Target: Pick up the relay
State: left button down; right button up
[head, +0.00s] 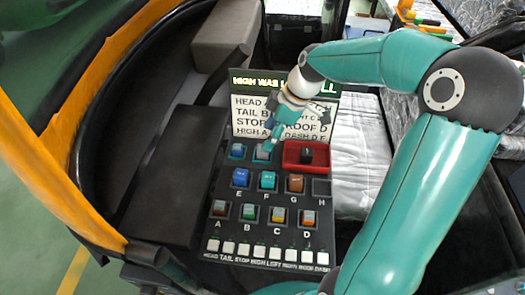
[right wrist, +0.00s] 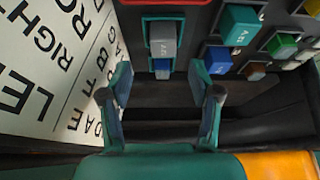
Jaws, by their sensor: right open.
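Several coloured relays sit in sockets on a dark panel (head: 235,212). A grey relay (right wrist: 162,40) stands in a teal-framed socket of the top row; in the head view it (head: 262,151) is partly beside my right gripper. Which relay is meant cannot be told. My left gripper is not in view.
A red tray (head: 291,162) with a black part (head: 307,155) lies right of the top row. Socket H (head: 321,187) looks empty. A white lettered board (head: 244,119) stands behind the panel. Small white switches (head: 245,249) line the front. A grey cushion (head: 360,160) lies to the right.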

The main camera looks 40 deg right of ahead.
aim_at(263, 152)
jog(key=x, duration=0.4)
jog(key=shift+s+a+f+p, duration=0.1)
jog(key=shift+s+f+p, duration=0.1)
jog(key=shift+f+p, duration=0.2)
grip_shut()
